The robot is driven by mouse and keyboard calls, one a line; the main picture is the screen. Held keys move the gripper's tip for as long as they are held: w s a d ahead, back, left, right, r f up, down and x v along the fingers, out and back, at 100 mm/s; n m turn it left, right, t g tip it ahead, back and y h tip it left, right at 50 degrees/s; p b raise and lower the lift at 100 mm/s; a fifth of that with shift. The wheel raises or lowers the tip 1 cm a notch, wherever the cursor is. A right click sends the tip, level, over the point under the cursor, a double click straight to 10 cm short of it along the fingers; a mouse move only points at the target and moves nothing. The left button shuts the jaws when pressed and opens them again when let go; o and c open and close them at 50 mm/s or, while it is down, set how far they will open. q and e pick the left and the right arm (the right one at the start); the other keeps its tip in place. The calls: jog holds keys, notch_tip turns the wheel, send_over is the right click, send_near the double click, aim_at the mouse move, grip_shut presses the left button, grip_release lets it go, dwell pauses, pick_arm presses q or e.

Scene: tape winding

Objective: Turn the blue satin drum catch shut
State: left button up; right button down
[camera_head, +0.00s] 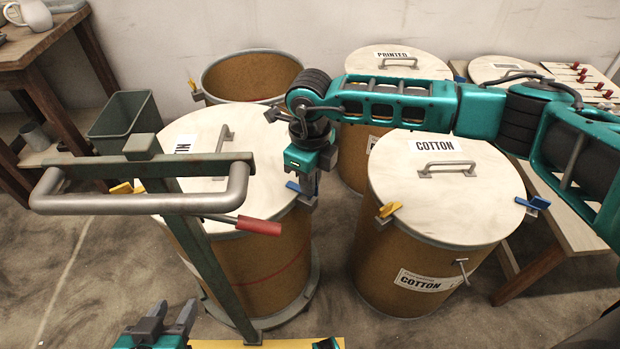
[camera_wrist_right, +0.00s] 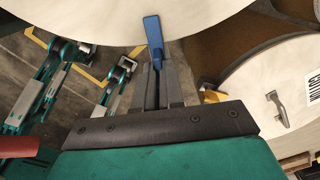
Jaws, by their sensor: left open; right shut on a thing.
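The satin drum (camera_head: 262,260) is a brown drum with a pale round lid (camera_head: 190,133). Its label is mostly hidden behind the trolley handle. The blue catch (camera_head: 292,186) sits at the right rim of this lid. My right gripper (camera_head: 303,200) points down at that rim, shut on the blue catch. In the right wrist view the blue catch (camera_wrist_right: 152,32) stands out beyond the closed fingers (camera_wrist_right: 156,70), over the lid's edge. A yellow catch (camera_head: 122,188) is on the lid's left side. My left gripper (camera_head: 168,322) is open and empty at the bottom, in front of the drum.
A trolley handle (camera_head: 240,187) with a red grip (camera_head: 258,226) stands before the drum. The cotton drum (camera_head: 395,255) is close on the right, with yellow and blue catches. An open drum (camera_head: 250,78) and the printed drum (camera_head: 395,57) are behind. Tables stand at both sides.

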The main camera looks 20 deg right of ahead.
jog(key=c, duration=1.2)
grip_release()
jog(key=shift+c, duration=0.2)
jog(key=shift+r, duration=0.1)
notch_tip(320, 180, up, 13)
jog(key=p, duration=0.2)
